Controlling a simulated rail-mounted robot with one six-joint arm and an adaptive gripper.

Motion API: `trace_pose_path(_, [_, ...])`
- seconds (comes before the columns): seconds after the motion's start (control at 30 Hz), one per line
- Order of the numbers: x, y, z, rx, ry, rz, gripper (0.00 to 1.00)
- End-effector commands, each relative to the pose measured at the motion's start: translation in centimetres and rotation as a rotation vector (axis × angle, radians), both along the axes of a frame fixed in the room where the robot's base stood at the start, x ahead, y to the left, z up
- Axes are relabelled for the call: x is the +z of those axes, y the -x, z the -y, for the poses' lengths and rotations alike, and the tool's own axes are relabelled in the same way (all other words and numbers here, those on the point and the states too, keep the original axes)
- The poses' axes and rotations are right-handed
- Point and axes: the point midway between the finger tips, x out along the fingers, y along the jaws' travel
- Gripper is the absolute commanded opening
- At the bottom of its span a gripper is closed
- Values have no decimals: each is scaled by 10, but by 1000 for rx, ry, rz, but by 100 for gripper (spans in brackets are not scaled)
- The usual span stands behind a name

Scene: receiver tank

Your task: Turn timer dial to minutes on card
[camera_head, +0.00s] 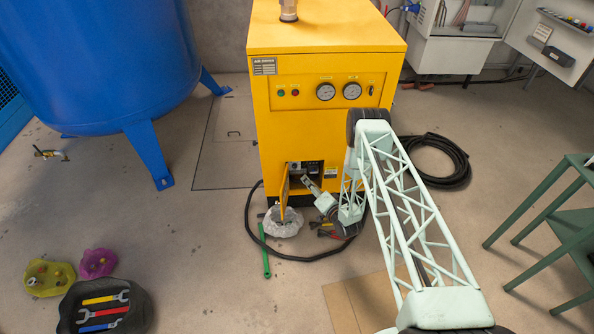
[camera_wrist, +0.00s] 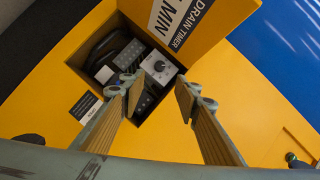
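The timer is a small white box with a round grey dial (camera_wrist: 159,66), set inside a recess in the yellow air dryer. The card (camera_wrist: 180,18) on the open yellow door reads DRAIN TIMER and "1 MIN"; the frame's top edge cuts the card, so more digits may be hidden. My gripper (camera_wrist: 158,90) is open and empty, its two fingers apart in front of the recess, with the dial showing between and beyond the tips. In the head view my gripper (camera_head: 309,184) reaches the recess from the right. The dial's set mark is too small to read.
The open door (camera_head: 285,190) stands at the left of the recess. Black modules (camera_wrist: 118,52) sit beside the timer inside. A blue tank (camera_head: 100,60) stands left.

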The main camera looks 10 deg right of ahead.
Motion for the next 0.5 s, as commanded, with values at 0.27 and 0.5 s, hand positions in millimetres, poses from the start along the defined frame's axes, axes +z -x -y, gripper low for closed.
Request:
trace_pose_path(0.27, [-4, -14, -4, 1, 2, 1, 30])
trace_pose_path(0.5, [-10, -39, -11, 1, 1, 3, 30])
